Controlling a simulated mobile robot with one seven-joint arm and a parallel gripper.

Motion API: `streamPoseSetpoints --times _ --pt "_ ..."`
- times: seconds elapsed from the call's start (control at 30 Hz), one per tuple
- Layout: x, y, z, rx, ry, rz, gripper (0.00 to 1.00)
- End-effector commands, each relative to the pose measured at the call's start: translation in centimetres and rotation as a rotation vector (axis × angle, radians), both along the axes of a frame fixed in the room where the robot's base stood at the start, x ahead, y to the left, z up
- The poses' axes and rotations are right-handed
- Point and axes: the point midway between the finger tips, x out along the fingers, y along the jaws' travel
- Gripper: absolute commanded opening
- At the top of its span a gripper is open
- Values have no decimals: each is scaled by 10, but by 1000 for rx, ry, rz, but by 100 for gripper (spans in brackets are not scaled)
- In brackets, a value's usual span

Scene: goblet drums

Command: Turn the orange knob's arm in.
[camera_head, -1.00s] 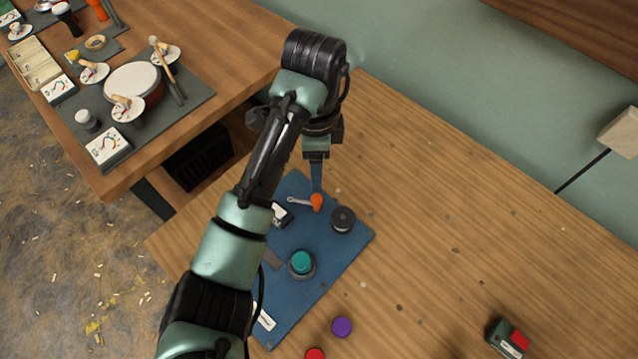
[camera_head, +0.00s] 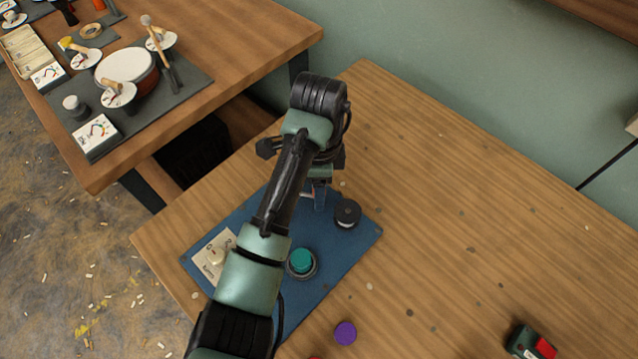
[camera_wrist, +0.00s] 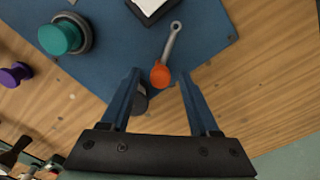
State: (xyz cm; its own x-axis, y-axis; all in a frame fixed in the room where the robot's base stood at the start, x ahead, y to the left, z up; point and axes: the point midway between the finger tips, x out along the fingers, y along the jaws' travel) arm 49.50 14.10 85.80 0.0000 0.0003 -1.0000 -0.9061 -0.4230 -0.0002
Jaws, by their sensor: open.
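The orange knob (camera_wrist: 160,75) shows in the wrist view, with a thin grey arm (camera_wrist: 173,38) pointing away from my gripper towards a dark box with a white top. My gripper (camera_wrist: 159,80) is open, and its two blue fingers lie on either side of the knob in the picture. I see no contact, and the height between them cannot be told. In the head view my gripper (camera_head: 320,200) is low over the far part of the blue mat (camera_head: 345,250), and the knob is hidden behind my arm.
A dark round cylinder (camera_head: 347,213) stands close beside my gripper; one finger partly covers it in the wrist view (camera_wrist: 139,101). A teal button (camera_head: 301,261), a pale dial panel (camera_head: 212,255) and a purple disc (camera_head: 345,332) are nearby. The table to the right is mostly clear.

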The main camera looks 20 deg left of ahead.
Motion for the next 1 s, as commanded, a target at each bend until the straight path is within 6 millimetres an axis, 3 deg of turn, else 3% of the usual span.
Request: streamPoseSetpoints --times 0.13,0.47,1.0 --pt "0 0 0 0 0 0 58" --pt "0 0 0 0 0 0 0" --pt "0 -1 4 -2 2 89 0"
